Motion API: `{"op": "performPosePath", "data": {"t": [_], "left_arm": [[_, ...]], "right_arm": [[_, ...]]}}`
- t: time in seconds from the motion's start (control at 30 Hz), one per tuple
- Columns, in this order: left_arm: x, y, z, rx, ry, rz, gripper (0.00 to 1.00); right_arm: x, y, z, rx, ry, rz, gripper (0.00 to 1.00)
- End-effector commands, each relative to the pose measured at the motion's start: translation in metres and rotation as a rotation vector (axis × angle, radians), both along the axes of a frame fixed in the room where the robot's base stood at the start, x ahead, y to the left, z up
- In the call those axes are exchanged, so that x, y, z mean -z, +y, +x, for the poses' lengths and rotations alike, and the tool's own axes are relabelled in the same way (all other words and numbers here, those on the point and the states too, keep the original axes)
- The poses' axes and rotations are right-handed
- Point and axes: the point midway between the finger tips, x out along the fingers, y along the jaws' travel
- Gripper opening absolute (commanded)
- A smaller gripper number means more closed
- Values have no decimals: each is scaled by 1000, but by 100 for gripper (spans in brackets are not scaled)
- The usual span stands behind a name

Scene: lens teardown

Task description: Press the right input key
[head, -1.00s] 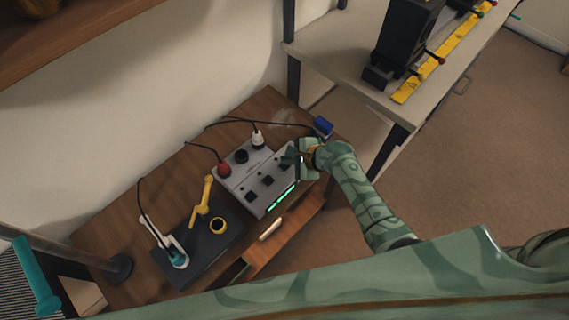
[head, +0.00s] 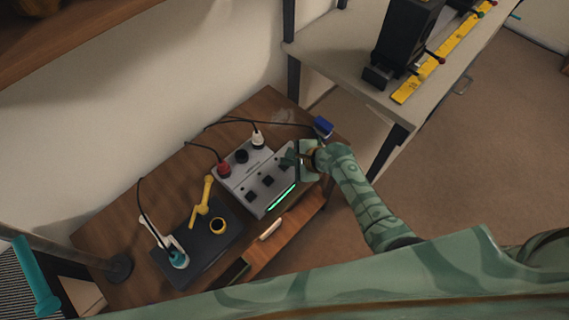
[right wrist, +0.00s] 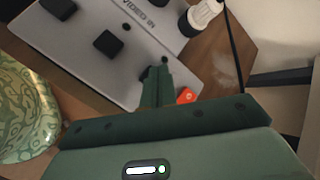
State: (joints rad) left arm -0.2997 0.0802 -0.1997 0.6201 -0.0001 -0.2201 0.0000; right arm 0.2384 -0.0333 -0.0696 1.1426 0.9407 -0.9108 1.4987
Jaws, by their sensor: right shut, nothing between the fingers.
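A grey switch box (head: 238,182) marked "VIDEO IN" stands on the wooden desk. Two square black keys, the left key (head: 251,195) and the middle key (head: 267,180), show on its top. They also show in the right wrist view, where the middle key (right wrist: 108,43) is the nearer one. My right gripper (head: 288,160) is shut and empty, over the right end of the box. In the right wrist view its fingertips (right wrist: 156,72) point down at the box top, in line with the keys. They hide the right key; I cannot tell whether they touch it. My left gripper is out of view.
Red (head: 223,169) and white (head: 258,139) cable plugs and a black knob (head: 241,156) rise from the box's back. A dark mat (head: 222,243) with yellow parts lies left. A blue object (head: 323,126) sits at the desk's right end, near a grey shelf table (head: 340,62).

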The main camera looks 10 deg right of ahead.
Motion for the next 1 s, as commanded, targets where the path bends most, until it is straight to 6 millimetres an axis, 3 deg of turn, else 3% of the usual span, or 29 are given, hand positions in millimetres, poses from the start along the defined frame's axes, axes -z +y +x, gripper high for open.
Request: {"op": "performPosePath", "data": {"t": [1.0], "left_arm": [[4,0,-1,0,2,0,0]], "right_arm": [[8,0,0,0,0,0,0]]}}
